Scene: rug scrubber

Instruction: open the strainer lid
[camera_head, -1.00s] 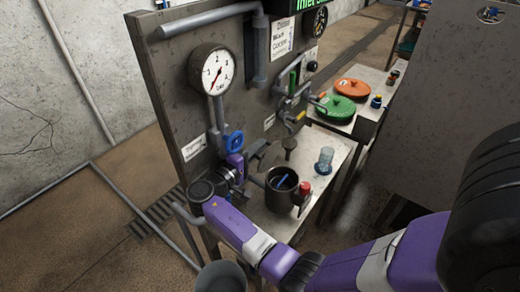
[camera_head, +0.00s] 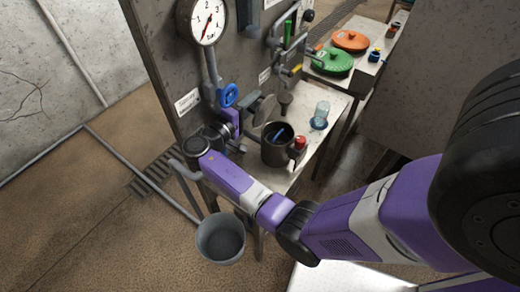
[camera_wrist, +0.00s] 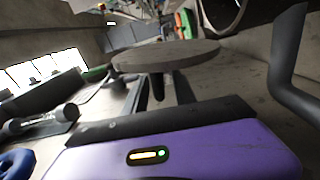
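A dark, round strainer pot (camera_head: 272,156) stands on the bench with its mouth open and something blue inside. A flat grey disc (camera_head: 264,109), apparently its lid, stands steeply tilted behind and left of the mouth. A grey disc (camera_wrist: 165,55) with a dark stem shows close ahead in the wrist view, probably the same lid. My gripper (camera_head: 238,122) is left of the pot, near the disc.
A blue valve handle (camera_head: 228,95) and a gauge (camera_head: 206,20) are on the panel near my wrist. A red-capped item (camera_head: 299,143) and a clear jar (camera_head: 320,115) stand right of the pot. A grey bucket (camera_head: 220,240) is below my arm.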

